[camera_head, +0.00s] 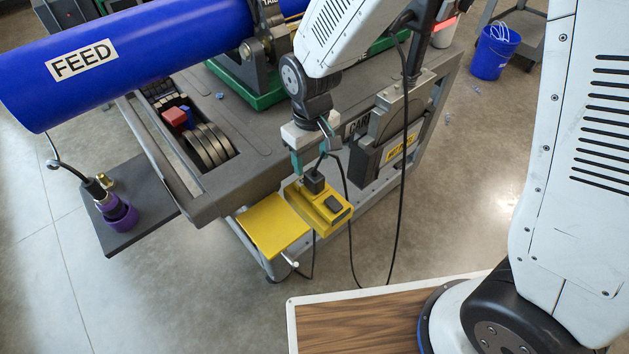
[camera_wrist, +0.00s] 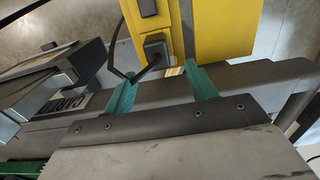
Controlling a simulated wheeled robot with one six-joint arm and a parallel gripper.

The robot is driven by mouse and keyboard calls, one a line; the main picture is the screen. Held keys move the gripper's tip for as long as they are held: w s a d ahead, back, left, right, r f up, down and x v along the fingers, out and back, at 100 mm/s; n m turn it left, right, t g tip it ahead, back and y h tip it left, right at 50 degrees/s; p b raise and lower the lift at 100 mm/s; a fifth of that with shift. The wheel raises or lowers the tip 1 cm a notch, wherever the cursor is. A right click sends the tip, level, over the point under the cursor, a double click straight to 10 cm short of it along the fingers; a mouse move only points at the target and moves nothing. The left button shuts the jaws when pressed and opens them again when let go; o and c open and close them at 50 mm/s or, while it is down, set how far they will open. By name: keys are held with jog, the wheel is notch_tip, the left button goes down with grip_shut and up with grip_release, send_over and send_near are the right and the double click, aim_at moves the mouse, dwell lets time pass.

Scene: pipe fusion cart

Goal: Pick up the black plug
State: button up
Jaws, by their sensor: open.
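The black plug (camera_head: 314,181) sits on a yellow box (camera_head: 323,213) mounted at the cart's side, with a black cable leaving it. In the wrist view the plug (camera_wrist: 155,48) is at the top centre, against the yellow surface. My gripper (camera_head: 313,161) is just above the plug in the head view. In the wrist view its two green fingers (camera_wrist: 161,70) are apart. Nothing is held. Whether a finger touches the cable cannot be told.
A black switch (camera_head: 334,203) is on the same yellow box. A yellow plate (camera_head: 272,226) juts out to its left. The cart's grey edge (camera_head: 240,192) and a grey unit (camera_head: 388,135) stand close to my gripper. Loose black cables (camera_head: 402,200) hang on the right.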

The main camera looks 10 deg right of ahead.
aim_at(314, 174)
jog(key=f, duration=0.6)
jog(key=shift+s+d+f, duration=0.15)
jog(key=shift+d, duration=0.15)
jog(key=shift+c, duration=0.3)
jog(key=c, duration=1)
jog(key=shift+r, duration=0.2)
